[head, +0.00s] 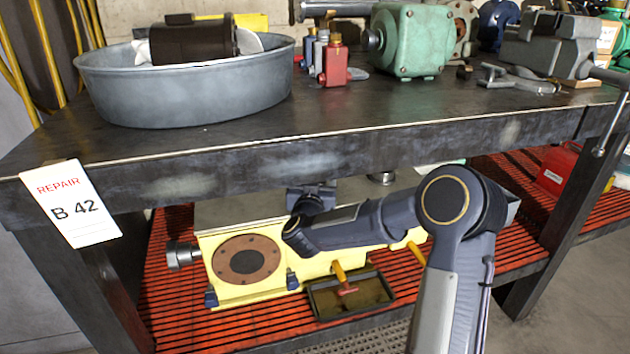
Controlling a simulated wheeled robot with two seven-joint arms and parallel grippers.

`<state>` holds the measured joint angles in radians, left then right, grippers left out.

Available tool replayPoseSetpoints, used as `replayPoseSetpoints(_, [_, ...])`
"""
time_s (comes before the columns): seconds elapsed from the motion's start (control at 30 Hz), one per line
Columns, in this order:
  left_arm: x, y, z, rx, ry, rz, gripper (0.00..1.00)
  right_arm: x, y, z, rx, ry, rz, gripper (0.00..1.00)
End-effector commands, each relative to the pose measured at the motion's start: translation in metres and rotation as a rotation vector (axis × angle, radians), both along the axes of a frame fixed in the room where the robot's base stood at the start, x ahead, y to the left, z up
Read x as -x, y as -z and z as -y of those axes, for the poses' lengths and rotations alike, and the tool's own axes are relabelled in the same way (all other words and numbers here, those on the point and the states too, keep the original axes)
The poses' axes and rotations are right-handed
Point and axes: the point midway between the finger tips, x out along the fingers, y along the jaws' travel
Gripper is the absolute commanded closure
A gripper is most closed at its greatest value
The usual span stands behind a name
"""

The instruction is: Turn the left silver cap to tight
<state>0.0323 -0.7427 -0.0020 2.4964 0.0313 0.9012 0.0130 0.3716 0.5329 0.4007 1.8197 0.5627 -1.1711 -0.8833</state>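A yellow motor housing (220,286) with a grey top and a round brown flange (246,259) sits on the red slatted lower shelf. A silver cap (183,254) sticks out of its left side. Another small silver round part (382,178) shows behind my arm, partly hidden under the table edge. My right arm comes in from the lower right and reaches left across the housing. Its gripper (311,197) is above the housing's top, right of the left cap and apart from it. Its fingers are too hidden to tell open from shut. My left gripper is out of view.
The dark table top's front edge (300,165) overhangs the shelf. A black tray (318,301) stands below an orange spout. A grey tub (190,100), green motor (408,40), red bottle (335,65) and vise (550,45) are on top. A "REPAIR B 42" tag (70,203) hangs left.

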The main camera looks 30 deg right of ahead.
Motion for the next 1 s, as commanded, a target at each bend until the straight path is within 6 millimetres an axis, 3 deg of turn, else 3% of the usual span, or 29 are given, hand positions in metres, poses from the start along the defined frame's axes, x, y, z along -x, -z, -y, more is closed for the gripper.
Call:
replayPoseSetpoints(0.37, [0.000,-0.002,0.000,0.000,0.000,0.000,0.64,0.004,-0.001,-0.004,0.000,-0.004,0.000,0.28])
replayPoseSetpoints(0.73, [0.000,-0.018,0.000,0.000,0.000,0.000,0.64,0.050,-0.002,-0.039,0.002,-0.004,-0.001,0.28])
replayPoseSetpoints(1.0, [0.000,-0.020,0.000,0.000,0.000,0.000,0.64,0.063,0.000,-0.047,0.000,0.000,0.000,0.28])
